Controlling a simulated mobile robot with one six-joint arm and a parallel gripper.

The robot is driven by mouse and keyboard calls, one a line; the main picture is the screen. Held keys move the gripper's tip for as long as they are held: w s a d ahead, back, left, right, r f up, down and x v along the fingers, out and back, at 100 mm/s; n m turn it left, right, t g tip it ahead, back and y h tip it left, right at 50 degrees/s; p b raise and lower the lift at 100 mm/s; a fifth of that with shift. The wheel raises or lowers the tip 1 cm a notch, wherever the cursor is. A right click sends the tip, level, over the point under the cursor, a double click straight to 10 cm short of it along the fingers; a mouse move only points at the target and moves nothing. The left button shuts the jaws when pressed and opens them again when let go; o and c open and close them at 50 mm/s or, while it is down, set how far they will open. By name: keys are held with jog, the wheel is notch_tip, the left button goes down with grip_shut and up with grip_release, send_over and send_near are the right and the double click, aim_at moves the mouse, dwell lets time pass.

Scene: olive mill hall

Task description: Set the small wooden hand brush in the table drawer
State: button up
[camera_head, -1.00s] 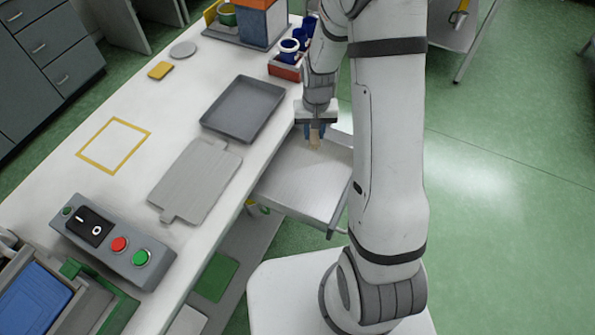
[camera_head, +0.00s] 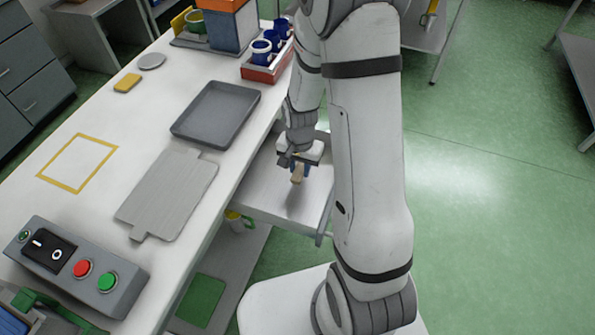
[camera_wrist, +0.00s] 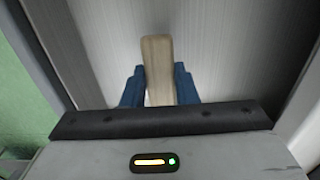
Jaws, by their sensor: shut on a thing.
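The small wooden hand brush (camera_head: 297,174) is pale wood and hangs from my gripper (camera_head: 299,168). My gripper's blue fingers are shut on it. In the wrist view the brush (camera_wrist: 158,68) stands out between the two blue fingers (camera_wrist: 159,88), with its far end over a grey metal floor. The table drawer (camera_head: 262,196) is pulled out from the table's right side, and its visible floor is bare. The brush is over the drawer; a soft shadow lies near it. I cannot tell whether it touches the floor. My arm hides the drawer's right part.
On the white table (camera_head: 95,205) lie a dark grey tray (camera_head: 215,113), a grey board (camera_head: 168,195) and a control box (camera_head: 75,265) with buttons. A red crate (camera_head: 268,68) with blue cups stands at the back. A yellow-outlined square (camera_head: 77,162) is empty.

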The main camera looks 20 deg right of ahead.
jog(key=shift+f, duration=1.05)
jog(key=shift+f, duration=0.1)
jog(key=o, duration=0.9)
jog(key=shift+o, duration=0.2)
